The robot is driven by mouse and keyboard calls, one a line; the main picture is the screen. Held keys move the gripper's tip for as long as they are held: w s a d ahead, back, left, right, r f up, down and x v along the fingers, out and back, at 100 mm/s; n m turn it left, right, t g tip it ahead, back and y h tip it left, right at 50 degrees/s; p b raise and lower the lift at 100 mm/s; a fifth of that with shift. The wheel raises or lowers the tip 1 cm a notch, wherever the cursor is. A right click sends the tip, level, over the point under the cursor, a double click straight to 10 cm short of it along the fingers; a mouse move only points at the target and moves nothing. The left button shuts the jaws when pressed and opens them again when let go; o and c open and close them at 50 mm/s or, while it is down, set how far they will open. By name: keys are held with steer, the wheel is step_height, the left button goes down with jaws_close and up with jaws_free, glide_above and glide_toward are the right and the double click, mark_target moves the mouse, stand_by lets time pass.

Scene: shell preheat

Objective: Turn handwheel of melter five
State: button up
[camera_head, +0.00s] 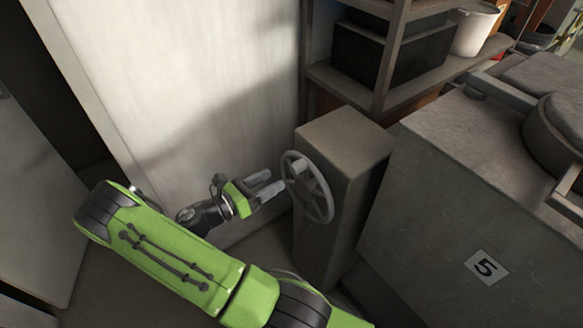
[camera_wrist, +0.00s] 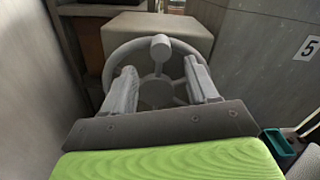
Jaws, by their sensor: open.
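A grey spoked handwheel (camera_head: 308,187) is mounted on the side of a grey box-shaped pedestal (camera_head: 345,139). The pedestal stands beside a large grey melter (camera_head: 431,206) with a plate marked 5 (camera_head: 485,267). My gripper (camera_head: 270,184) is at the left of the wheel, with its fingers pointing at the wheel's face. In the wrist view the handwheel (camera_wrist: 158,78) lies ahead, with a round-ended knob (camera_wrist: 160,46) at its top. My gripper's fingers (camera_wrist: 160,85) are apart, one at each side of the wheel's hub. I cannot tell whether they touch the wheel.
A pale panel (camera_head: 190,90) stands behind my arm, close to it. A shelf (camera_head: 400,94) with dark boxes (camera_head: 388,50) and a white bucket (camera_head: 474,29) is behind the pedestal. A round lid (camera_head: 562,125) sits on the melter's top.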

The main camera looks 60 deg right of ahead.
mark_target(292, 169)
steer(key=x, duration=0.8)
steer(key=shift+s+d, duration=0.2)
steer(key=shift+d, duration=0.05)
jaws_close()
